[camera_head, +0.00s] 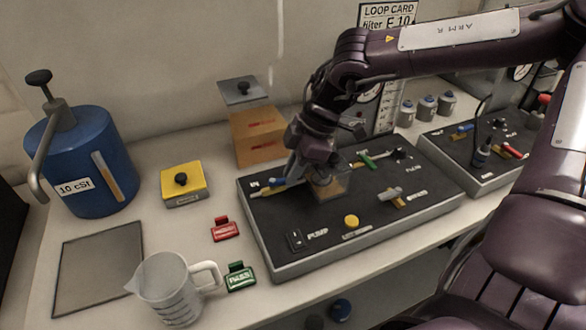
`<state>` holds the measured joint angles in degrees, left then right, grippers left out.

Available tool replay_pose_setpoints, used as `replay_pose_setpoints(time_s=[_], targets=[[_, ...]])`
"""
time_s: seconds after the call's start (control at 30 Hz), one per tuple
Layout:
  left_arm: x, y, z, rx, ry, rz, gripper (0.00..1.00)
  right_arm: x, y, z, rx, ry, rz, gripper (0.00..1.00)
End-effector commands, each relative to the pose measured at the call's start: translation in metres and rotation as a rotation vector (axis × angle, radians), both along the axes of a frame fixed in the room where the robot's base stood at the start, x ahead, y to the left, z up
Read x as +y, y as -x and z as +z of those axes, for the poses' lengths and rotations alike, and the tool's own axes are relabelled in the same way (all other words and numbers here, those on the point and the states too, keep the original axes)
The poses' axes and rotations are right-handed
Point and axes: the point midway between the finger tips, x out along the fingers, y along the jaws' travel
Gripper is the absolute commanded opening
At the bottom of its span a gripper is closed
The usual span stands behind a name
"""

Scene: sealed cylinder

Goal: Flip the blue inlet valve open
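The blue inlet valve handle (278,183) is near the left end of the black panel (330,235), beside the "IN" label. It lies nearly along the yellow fitting (261,193). My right gripper (297,178) reaches down over the panel, its fingertips just right of the blue handle. I cannot tell whether they touch it. The fingers are small and dark, so their opening is unclear. A tan block (328,189) sits on the panel just right of the gripper, partly hidden by it. My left gripper is not in view.
The panel also has a green handle (367,160), a grey handle (390,194), a yellow button (351,221) and a pump switch (296,240). A second panel (470,150) is right.

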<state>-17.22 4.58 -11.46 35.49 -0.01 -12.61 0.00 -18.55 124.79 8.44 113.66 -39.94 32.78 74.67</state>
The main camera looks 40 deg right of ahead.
Motion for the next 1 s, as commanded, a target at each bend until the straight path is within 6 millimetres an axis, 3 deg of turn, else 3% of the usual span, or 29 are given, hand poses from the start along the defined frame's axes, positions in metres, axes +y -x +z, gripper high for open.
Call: replay_pose_setpoints(time_s=[0.1, 0.27, 0.53, 0.83, 0.87, 1.0], targets=[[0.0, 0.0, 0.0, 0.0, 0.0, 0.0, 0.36, 0.0, 0.0, 0.0, 0.0, 0.0, 0.0, 0.0], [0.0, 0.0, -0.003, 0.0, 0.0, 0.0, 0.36, -0.001, -0.001, -0.001, 0.0, 0.001, 0.019, 0.0], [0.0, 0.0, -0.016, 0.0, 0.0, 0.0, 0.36, -0.004, -0.009, -0.002, 0.0, 0.003, 0.203, 0.0], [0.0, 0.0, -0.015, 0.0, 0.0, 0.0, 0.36, -0.003, -0.009, 0.0, -0.002, 0.001, 0.221, 0.0], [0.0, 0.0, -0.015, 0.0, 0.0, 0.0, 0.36, -0.003, -0.009, 0.001, -0.002, 0.001, 0.221, 0.16], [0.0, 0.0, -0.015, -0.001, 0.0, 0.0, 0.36, -0.003, -0.009, 0.0, -0.001, 0.001, 0.22, 0.34]])
